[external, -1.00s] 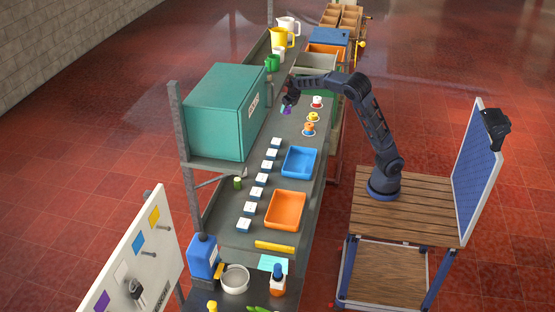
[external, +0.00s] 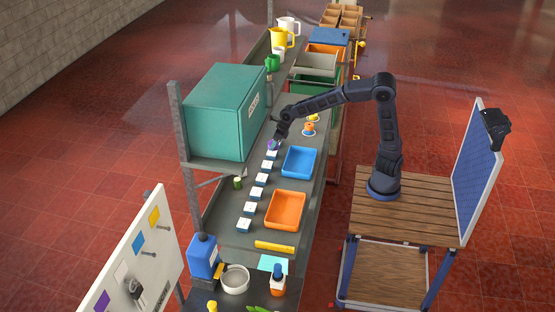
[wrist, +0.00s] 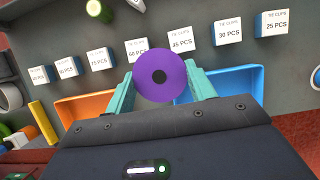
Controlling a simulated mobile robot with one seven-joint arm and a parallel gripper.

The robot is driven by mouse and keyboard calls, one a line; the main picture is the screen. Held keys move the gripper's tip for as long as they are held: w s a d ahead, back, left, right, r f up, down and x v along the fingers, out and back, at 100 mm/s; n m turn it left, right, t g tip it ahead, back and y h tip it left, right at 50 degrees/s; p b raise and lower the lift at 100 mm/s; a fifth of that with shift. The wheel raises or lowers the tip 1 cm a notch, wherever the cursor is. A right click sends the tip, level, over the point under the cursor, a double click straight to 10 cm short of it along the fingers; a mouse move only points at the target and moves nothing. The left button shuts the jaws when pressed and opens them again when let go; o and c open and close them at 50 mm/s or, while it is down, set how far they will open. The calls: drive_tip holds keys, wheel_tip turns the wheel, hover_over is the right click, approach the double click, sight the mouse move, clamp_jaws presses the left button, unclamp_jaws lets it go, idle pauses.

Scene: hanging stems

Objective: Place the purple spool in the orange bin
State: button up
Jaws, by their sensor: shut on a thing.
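My gripper (external: 277,138) is shut on the purple spool (external: 271,145), holding it over the row of small white-topped boxes on the bench's left part. In the wrist view the purple spool (wrist: 161,94) is seen end-on with a dark centre hole, between the two teal fingers of my gripper (wrist: 161,80). The orange bin (external: 285,209) stands nearer the camera, past the blue bin, and looks empty. In the wrist view the orange bin (wrist: 75,110) lies left of the spool, partly hidden by my gripper.
An empty blue bin (external: 300,161) stands between my gripper and the orange bin. The tie-clip boxes (external: 261,179) line the bench's left side. An orange-and-white spool (external: 309,128) stands beyond the blue bin. A teal cabinet (external: 227,112) overhangs the left edge.

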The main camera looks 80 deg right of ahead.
drive_tip(key=s+a+n+y, duration=0.1)
drive_tip(key=s+a+n, duration=0.3)
drive_tip(key=a, duration=1)
drive_tip(key=n+y, duration=0.1)
drive_tip(key=n, duration=0.2)
hover_over(284, 213)
drive_tip(key=s+d, duration=0.1)
drive_tip(key=shift+g, duration=0.4)
wheel_tip(284, 213, down, 19)
drive_tip(key=shift+s+f, duration=0.1)
drive_tip(key=shift+s, duration=0.05)
drive_tip(key=shift+f, duration=0.15)
drive_tip(key=o, duration=1)
drive_tip(key=shift+y, duration=0.3)
drive_tip(key=shift+v, duration=1.05)
drive_tip(key=v, duration=1)
